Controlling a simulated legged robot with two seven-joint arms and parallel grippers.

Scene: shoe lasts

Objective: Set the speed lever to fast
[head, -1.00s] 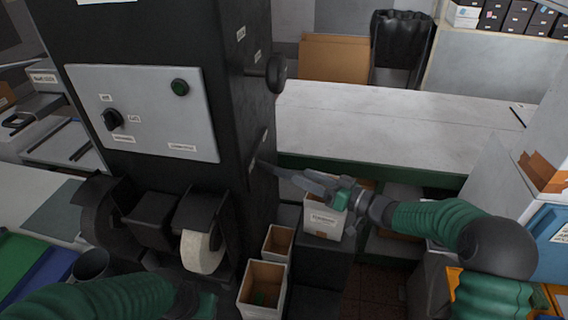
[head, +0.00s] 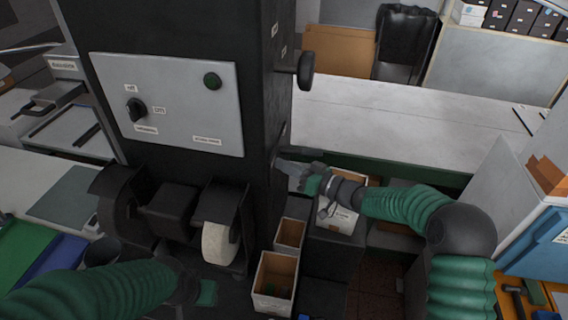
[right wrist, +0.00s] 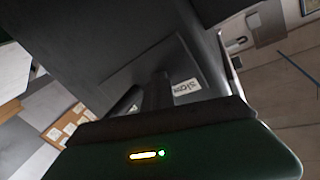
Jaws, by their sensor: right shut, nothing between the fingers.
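The black machine (head: 180,25) stands at the left centre of the head view. My right gripper (head: 283,172) is at the lower part of its right side face, fingers shut and empty. In the right wrist view, the shut fingers (right wrist: 157,92) point at a dark plate on the machine. A white label (right wrist: 187,87), seemingly reading "slow", is beside them. I cannot clearly make out the speed lever; the gripper may hide it, and contact is unclear. My left gripper (head: 206,292) is low at the bottom of the head view, its fingers not clear.
A dark handwheel (head: 305,70) juts out above my right gripper. Open boxes (head: 272,275) stand below. The white bench (head: 400,125) behind is mostly clear.

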